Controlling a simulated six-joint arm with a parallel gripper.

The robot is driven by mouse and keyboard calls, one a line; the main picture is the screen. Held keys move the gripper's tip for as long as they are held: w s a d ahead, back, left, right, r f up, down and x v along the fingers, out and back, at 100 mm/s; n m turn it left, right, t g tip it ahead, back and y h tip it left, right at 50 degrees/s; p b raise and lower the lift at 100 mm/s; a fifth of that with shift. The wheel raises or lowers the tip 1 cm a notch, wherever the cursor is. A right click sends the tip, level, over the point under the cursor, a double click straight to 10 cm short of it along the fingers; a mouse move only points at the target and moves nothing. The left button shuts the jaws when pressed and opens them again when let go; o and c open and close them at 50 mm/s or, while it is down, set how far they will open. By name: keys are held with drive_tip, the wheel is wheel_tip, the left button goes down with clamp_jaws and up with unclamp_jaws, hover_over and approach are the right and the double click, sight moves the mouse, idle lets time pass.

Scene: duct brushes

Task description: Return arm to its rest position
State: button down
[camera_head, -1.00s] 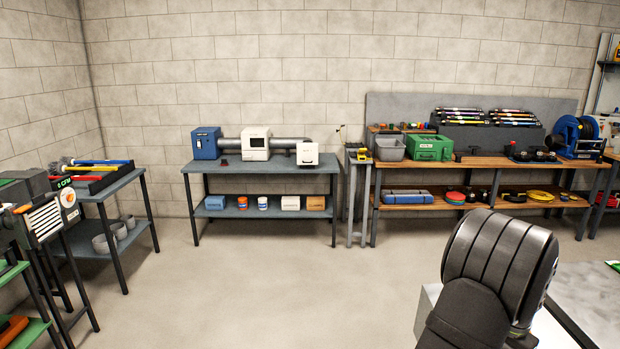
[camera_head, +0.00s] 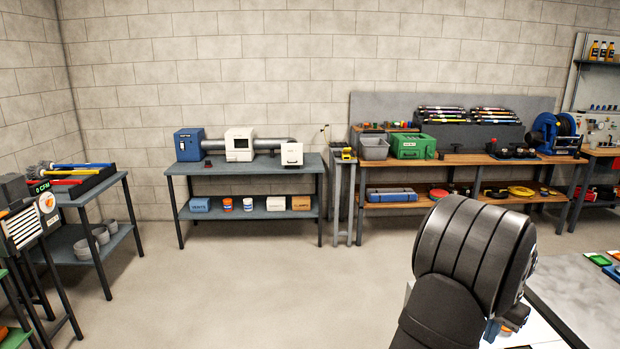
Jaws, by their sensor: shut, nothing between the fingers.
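A black ribbed part of my own arm (camera_head: 475,250) fills the lower right of the head view. My gripper is not in view, so its fingers cannot be seen. Long-handled brushes with blue, yellow and red handles (camera_head: 80,172) lie in a dark holder on the left bench. At the back, a duct pipe (camera_head: 264,143) runs between a blue box (camera_head: 188,145) and white boxes (camera_head: 240,145) on a grey bench (camera_head: 245,164).
A wooden bench (camera_head: 470,159) at the back right holds a green case (camera_head: 412,146), a grey bin (camera_head: 374,147) and a blue hose reel (camera_head: 553,134). A grey tabletop (camera_head: 580,290) lies right of my arm. The middle floor (camera_head: 250,285) is clear.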

idle(0.3)
wheel_tip(320, 180, down, 7)
drive_tip(key=shift+r, duration=0.1)
idle(0.4)
drive_tip(key=shift+r, duration=4.2)
drive_tip(key=s+d+r+m+t+y, duration=0.1)
drive_tip(key=s+d+r+m+t, duration=0.3)
drive_tip(key=s+r+m, duration=0.2)
drive_tip(key=shift+s+r+t+y, duration=0.3)
drive_tip(key=shift+s+r+y, duration=0.15)
drive_tip(key=shift+s, duration=0.5)
